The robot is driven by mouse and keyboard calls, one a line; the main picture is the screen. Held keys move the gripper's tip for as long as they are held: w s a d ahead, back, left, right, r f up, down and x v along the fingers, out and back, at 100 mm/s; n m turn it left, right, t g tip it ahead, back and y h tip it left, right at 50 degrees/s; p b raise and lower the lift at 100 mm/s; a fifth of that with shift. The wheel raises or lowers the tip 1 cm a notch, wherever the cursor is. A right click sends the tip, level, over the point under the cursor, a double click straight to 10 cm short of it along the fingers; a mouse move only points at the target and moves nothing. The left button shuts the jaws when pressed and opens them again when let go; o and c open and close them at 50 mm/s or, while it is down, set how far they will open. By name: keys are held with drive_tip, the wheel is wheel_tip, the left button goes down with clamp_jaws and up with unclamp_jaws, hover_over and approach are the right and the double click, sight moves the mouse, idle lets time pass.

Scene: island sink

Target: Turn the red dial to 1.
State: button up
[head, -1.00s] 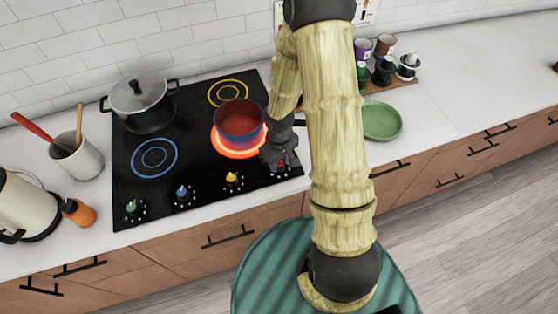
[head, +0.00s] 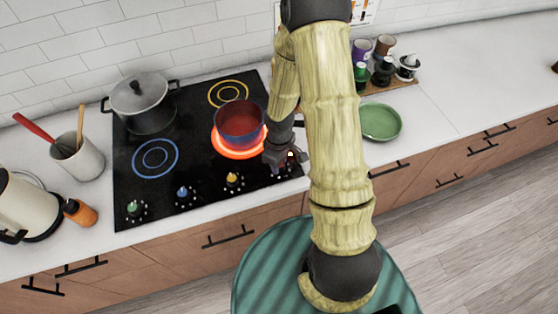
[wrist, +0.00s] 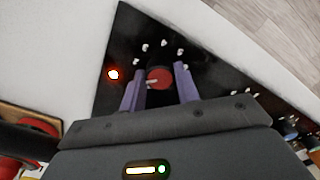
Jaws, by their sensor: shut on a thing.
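The red dial (wrist: 158,79) sits on the black cooktop, between the two purple fingers of my gripper (wrist: 159,84) in the wrist view. My gripper is shut on it. In the head view my gripper (head: 285,159) is at the cooktop's front right corner and hides most of the dial. I cannot read any numbers by the marks.
A blue pot (head: 240,122) with red contents stands on a glowing red burner (head: 232,152), close to my gripper. Yellow (head: 232,180), blue (head: 182,192) and green (head: 132,207) dials line the front. A lidded pot (head: 142,100) stands back left; a green plate (head: 380,121) lies right.

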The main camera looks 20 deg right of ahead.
drive_tip(key=shift+n, duration=0.8)
drive_tip(key=o, duration=1)
drive_tip(key=shift+c, duration=0.2)
wheel_tip(320, 180, up, 18)
drive_tip(key=p, duration=0.2)
drive_tip(key=shift+f+p, duration=0.25)
drive_tip(key=shift+p, duration=0.05)
drive_tip(key=shift+s, duration=0.1)
